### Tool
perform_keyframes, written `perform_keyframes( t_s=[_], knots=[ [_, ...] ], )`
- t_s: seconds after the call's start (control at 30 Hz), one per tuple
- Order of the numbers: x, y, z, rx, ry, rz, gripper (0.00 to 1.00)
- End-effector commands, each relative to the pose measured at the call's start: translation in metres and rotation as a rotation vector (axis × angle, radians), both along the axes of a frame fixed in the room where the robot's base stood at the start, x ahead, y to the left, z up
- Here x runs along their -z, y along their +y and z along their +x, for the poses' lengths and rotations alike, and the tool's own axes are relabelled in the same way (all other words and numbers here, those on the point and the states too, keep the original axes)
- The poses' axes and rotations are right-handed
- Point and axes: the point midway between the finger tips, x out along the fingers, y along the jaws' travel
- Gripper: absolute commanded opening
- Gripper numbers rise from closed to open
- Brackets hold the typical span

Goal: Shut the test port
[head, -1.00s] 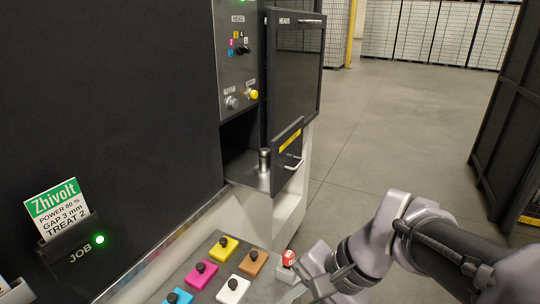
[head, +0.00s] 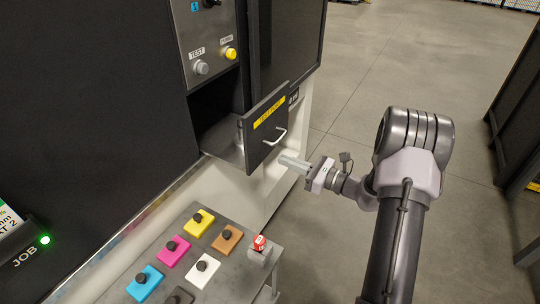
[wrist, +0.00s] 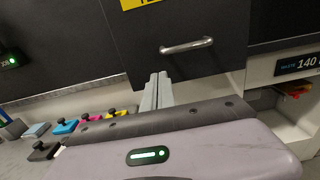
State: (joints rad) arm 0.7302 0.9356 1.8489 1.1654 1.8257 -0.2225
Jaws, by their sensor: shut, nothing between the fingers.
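The test port is a dark drawer-like door (head: 267,127) with a yellow label and a silver bar handle (head: 276,137). It stands pulled out from the machine, with an open recess and a tray (head: 226,147) behind it. A metal cylinder on the tray is mostly hidden by the door. My gripper (head: 284,161) is shut and empty, just in front of and below the handle, seemingly apart from it. In the wrist view the door front (wrist: 184,25) fills the upper middle, its handle (wrist: 186,46) above my fingertips (wrist: 160,76).
A bench (head: 228,277) with coloured knobbed blocks and a small red-topped item (head: 259,243) stands at the front. A TEST button (head: 201,68) and a yellow knob (head: 230,54) sit above the recess. Open floor (head: 345,110) lies to the right.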

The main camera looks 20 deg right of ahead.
Motion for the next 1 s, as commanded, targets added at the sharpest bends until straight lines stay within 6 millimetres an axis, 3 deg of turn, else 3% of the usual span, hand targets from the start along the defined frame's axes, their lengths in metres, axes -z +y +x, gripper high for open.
perform_keyframes(
  t_s=[0.3, 0.83, 1.0],
  knots=[
    [0.001, 0.033, 0.041, -0.003, 0.000, -0.001, 0.00],
    [0.000, 0.039, 0.049, -0.002, 0.001, -0.001, 0.00],
    [0.000, 0.054, 0.067, -0.005, 0.000, -0.001, 0.00]
  ],
)
